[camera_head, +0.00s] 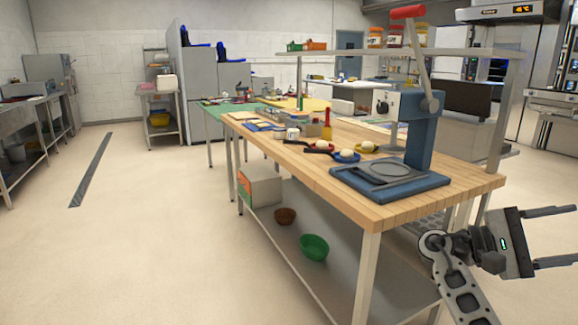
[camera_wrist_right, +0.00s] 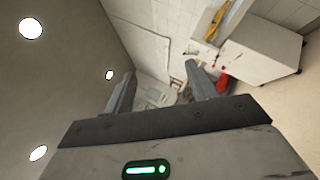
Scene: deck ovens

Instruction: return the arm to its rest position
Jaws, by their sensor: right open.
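My right arm comes in at the lower right of the head view. Its gripper (camera_head: 560,237) is open and empty, with the fingers apart and pointing right. It is out past the near right corner of the wooden table (camera_head: 430,203), beside the table and not touching it as far as I can see. In the right wrist view the two fingers of the gripper (camera_wrist_right: 160,92) stand apart with nothing between them. My left gripper is not in either view.
A blue press (camera_head: 420,140) with a red-handled lever stands on the table. Several small pans and dough balls (camera_head: 347,155) lie left of it. A green bowl (camera_head: 314,247) and a brown bowl (camera_head: 285,216) are on the lower shelf. The floor (camera_head: 150,230) at left is clear.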

